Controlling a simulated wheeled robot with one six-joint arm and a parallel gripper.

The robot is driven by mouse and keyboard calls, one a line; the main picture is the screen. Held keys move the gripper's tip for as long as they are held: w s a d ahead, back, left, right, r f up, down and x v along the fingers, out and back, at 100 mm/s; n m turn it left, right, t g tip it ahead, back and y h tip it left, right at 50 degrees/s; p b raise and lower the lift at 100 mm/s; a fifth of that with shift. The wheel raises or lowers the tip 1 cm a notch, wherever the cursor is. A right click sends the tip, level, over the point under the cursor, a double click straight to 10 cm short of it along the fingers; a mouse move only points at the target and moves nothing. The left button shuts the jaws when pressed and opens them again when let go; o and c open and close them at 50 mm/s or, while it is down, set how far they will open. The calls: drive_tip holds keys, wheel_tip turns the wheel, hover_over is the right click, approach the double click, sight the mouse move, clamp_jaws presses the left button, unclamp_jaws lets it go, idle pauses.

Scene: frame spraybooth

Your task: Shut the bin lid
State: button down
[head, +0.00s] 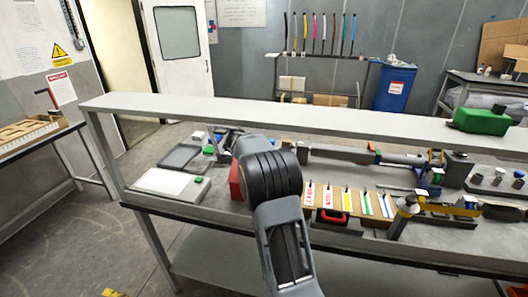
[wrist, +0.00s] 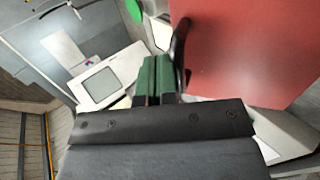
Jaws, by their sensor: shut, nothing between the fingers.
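In the wrist view my gripper (wrist: 154,66) has its green fingers pressed together with nothing between them. A large flat red panel (wrist: 245,50) fills the right of that view, close to the fingers. It looks like the bin lid, but its hinge and opening are not visible. A black curved part (wrist: 182,45) stands along its left edge, just right of the fingers; I cannot tell whether they touch. In the head view a red box (head: 235,183) on the bench, likely the bin, is mostly hidden behind my arm. My gripper is hidden there too.
A long grey shelf (head: 230,108) runs above the bench. A pale flat device (head: 160,184) lies left of the red box, with a dark tray (head: 180,156) behind it. A board with coloured strips (head: 345,200) and several tools crowd the right. A blue barrel (head: 395,87) stands behind.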

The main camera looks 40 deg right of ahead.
drive_tip(key=shift+w+d+f+b, duration=0.55)
drive_tip(key=shift+f+b, duration=0.2)
drive_tip(key=shift+f, duration=0.2)
drive_tip(key=shift+w+d+f+b, duration=0.45)
drive_tip(key=shift+f+b, duration=0.25)
drive_tip(key=shift+f, duration=0.2)
drive_tip(key=shift+w+d+f+b, duration=0.45)
drive_tip(key=shift+d+f+b, duration=0.25)
drive_tip(key=shift+f, duration=0.25)
drive_tip(key=shift+a, duration=0.1)
